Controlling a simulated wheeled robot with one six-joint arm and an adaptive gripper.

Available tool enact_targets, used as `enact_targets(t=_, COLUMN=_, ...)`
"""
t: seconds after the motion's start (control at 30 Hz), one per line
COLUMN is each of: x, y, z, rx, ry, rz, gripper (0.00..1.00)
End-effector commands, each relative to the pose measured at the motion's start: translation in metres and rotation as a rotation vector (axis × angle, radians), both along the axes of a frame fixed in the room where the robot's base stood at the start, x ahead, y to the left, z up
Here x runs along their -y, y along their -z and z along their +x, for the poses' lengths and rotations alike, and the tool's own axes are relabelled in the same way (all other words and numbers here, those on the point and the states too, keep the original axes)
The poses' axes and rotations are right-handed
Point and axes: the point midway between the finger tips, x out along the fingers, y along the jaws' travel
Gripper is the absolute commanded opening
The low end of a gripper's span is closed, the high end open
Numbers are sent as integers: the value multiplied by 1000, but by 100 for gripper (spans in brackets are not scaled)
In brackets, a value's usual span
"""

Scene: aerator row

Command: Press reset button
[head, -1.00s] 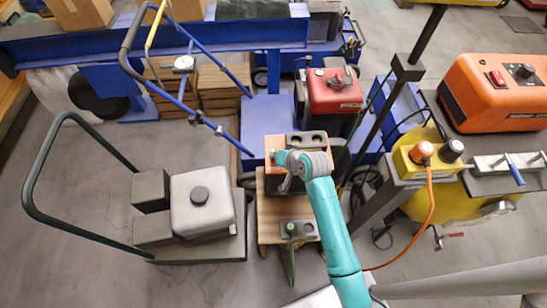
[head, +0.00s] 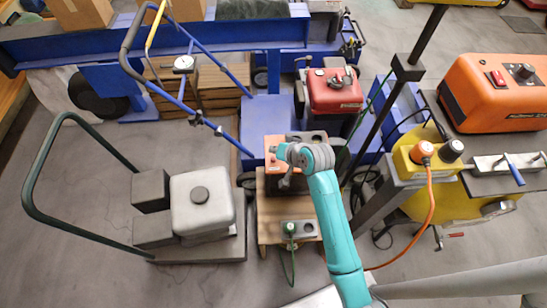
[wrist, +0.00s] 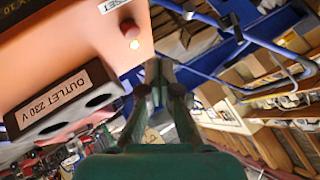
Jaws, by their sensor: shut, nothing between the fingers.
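An orange box (head: 271,176) stands on a small wooden stand in the head view, partly hidden by my arm. Its orange face (wrist: 70,45) fills the upper left of the wrist view, with a panel (wrist: 65,100) marked "OUTLET 230 V". A small red button (wrist: 129,28) sticks out near the face's edge, beside lettering that ends in "SET" and a bright glow. My gripper (wrist: 160,70) is shut and empty. Its fingertips are to the lower right of the button in the wrist view, seemingly apart from it. In the head view my gripper (head: 285,182) is by the box, its tips hard to see.
The wooden stand (head: 268,232) carries a socket block with a green plug (head: 289,228) and hanging cable. A grey machine (head: 202,203) on a cart with a looped handle is at left. A dark post and yellow unit (head: 425,160) stand at right. Bare floor lies front left.

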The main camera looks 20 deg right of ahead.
Motion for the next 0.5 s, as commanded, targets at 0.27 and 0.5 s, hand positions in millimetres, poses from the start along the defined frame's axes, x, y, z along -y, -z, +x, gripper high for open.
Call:
enact_targets(t=0.27, x=0, y=-24, z=0, rx=1, ry=0, rz=0, gripper=0)
enact_targets(t=0.5, x=0, y=-29, z=0, rx=1, ry=1, rz=0, gripper=0)
